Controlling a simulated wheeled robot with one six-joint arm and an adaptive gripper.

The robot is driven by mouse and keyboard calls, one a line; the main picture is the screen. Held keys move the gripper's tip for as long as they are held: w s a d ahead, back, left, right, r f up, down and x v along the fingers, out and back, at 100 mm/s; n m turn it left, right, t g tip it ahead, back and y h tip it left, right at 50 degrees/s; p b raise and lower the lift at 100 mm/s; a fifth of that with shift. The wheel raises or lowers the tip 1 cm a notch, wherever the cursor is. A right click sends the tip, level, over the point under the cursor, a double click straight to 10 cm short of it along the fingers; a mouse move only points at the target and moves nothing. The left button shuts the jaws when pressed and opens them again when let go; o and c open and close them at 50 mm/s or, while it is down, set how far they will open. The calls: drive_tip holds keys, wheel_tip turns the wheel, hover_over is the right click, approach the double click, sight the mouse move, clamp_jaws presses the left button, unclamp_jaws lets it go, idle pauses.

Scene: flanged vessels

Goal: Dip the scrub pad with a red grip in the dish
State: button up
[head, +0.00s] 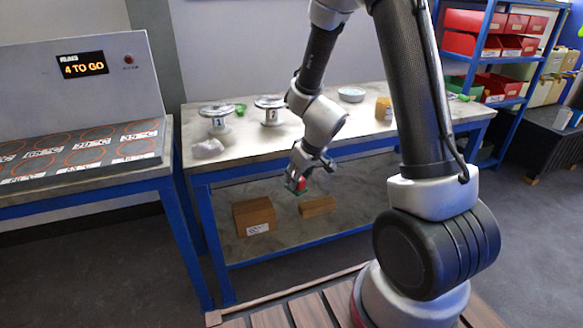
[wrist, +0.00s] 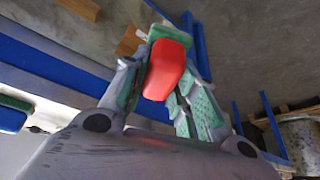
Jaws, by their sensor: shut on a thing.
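The scrub pad's red grip (wrist: 166,68) is between the fingers of my gripper (wrist: 160,85) in the wrist view, with its green pad (wrist: 171,33) beyond the fingertips. In the head view my gripper (head: 298,181) is shut on the scrub pad (head: 301,186), in front of the workbench and below its top's front edge. The dish (head: 351,94), a shallow pale bowl with bluish contents, stands toward the back of the bench top. It is up and to the right of the gripper in the picture, well apart from the pad.
Two flanged vessels (head: 217,120) (head: 270,109) and a crumpled white cloth (head: 208,148) are on the bench's left side. Cardboard boxes (head: 254,216) (head: 318,206) lie on the lower shelf. A panel (head: 82,65) reads "4 TO GO".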

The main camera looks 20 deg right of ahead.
sight(307, 188)
drive_tip(key=d+f+m, duration=0.1)
drive_tip(key=d+f+m+h, duration=0.1)
drive_tip(key=f+m, duration=0.1)
drive_tip(key=d+f+m+h, duration=0.1)
drive_tip(key=f, duration=0.1)
drive_tip(key=shift+f, duration=0.1)
drive_tip(key=shift+s+d, duration=0.1)
drive_tip(key=shift+d, duration=0.15)
